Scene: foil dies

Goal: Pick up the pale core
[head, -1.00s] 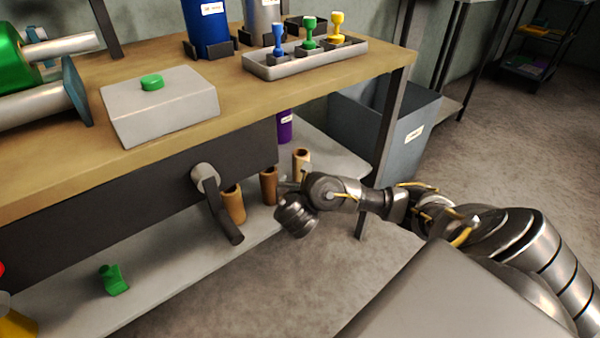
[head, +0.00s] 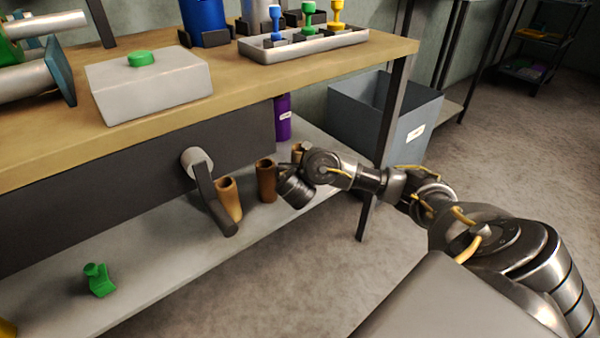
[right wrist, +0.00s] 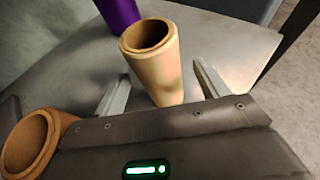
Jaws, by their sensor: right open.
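The pale core (right wrist: 172,72), a light tan hollow tube, stands upright on the lower shelf. In the right wrist view it rises between the two fingers of my right gripper (right wrist: 160,82), which is open with a finger on either side. I cannot tell whether either finger touches it. In the head view the pale core (head: 299,150) is partly hidden behind my right wrist, with only its top showing. The right fingers are mostly hidden in the head view. My left gripper is not in view.
A brown core (head: 266,181) and an orange-tan core (head: 229,198) stand left of the pale one; one core (right wrist: 30,143) is close by the gripper. A purple cylinder (head: 283,118) stands behind. The crank handle (head: 212,197) and bench top (head: 230,95) are nearby.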

